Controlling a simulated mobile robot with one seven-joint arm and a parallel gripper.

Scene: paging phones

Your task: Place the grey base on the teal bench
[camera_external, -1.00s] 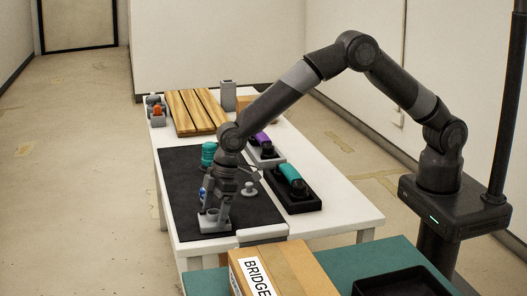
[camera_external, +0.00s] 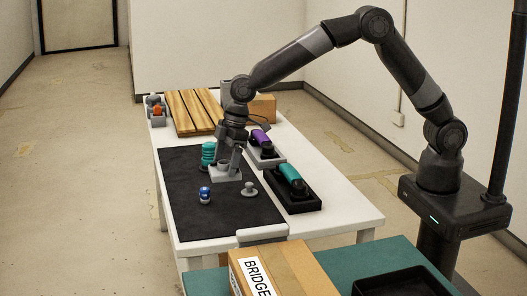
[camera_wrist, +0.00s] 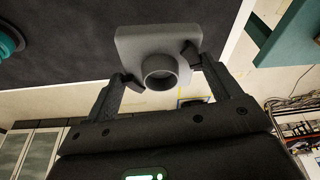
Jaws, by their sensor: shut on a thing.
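The grey base (camera_external: 225,176) is a flat square block with a round hollow socket on it. It also shows in the wrist view (camera_wrist: 133,45). My gripper (camera_external: 231,160) is shut on it, with one finger on either side of the socket in the wrist view (camera_wrist: 159,66). In the external view the base is over the dark mat, near the teal stacked part; I cannot tell its exact height. The teal bench (camera_external: 345,262) is at the bottom right of the external view, nearer the camera. A teal surface at the wrist view's top right may be that bench.
The white table bears the dark mat (camera_external: 185,215), a teal ribbed part (camera_external: 208,154), a blue part (camera_external: 205,195), a grey knob (camera_external: 249,189) and a black tray (camera_external: 303,202). On the bench are a cardboard box (camera_external: 300,272) and another black tray (camera_external: 405,283). Bench between them is clear.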

